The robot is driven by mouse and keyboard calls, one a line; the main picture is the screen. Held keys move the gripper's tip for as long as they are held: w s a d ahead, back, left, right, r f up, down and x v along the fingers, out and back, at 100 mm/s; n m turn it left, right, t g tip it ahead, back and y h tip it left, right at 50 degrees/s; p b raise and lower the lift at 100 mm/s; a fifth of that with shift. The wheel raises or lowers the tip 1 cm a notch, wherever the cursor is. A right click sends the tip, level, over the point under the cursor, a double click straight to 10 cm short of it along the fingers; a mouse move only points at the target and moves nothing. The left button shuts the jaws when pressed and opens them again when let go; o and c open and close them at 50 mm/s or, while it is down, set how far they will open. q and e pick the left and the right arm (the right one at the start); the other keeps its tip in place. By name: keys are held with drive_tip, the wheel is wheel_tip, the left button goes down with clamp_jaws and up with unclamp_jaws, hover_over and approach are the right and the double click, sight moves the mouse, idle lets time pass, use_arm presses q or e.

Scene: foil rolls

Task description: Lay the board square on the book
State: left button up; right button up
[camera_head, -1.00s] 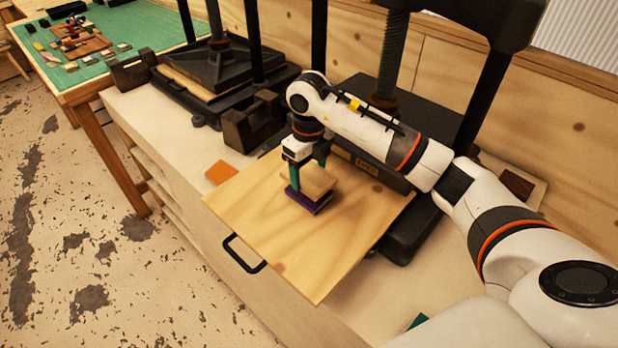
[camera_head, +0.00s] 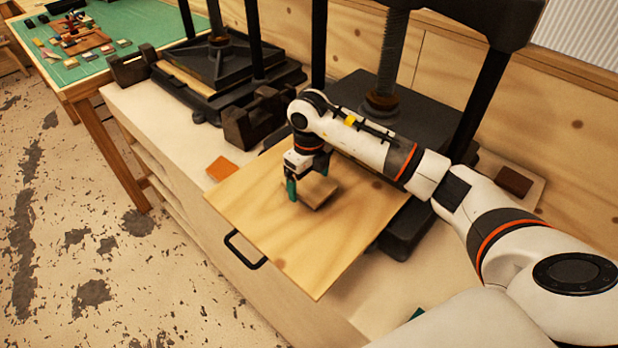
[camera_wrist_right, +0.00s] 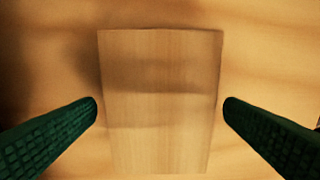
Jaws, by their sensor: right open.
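The small pale wooden board (camera_head: 322,192) lies on the large pressing sheet (camera_head: 285,255) in the head view. In the right wrist view the board (camera_wrist_right: 160,130) looks almost straight between the fingers. No book shows now; I cannot tell whether it is hidden under the board. My right gripper (camera_head: 308,182) is open and low over the board, with a green finger at its near side. In the wrist view my right gripper (camera_wrist_right: 160,106) has a clear gap between each fingertip and the board's sides. My left gripper is out of view.
A black press (camera_head: 405,125) with upright posts stands behind the sheet, and another press (camera_head: 215,65) stands further left. A black handle (camera_head: 243,250) projects at the sheet's front. An orange piece (camera_head: 221,168) lies left of the sheet. The sheet's front half is clear.

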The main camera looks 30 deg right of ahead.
sight(309, 183)
drive_tip(key=shift+r+p, duration=0.3)
wheel_tip(309, 183, up, 12)
drive_tip(key=b, duration=0.3)
drive_tip(key=shift+b, duration=0.3)
drive_tip(key=shift+f, duration=0.15)
drive_tip(key=shift+c, duration=0.5)
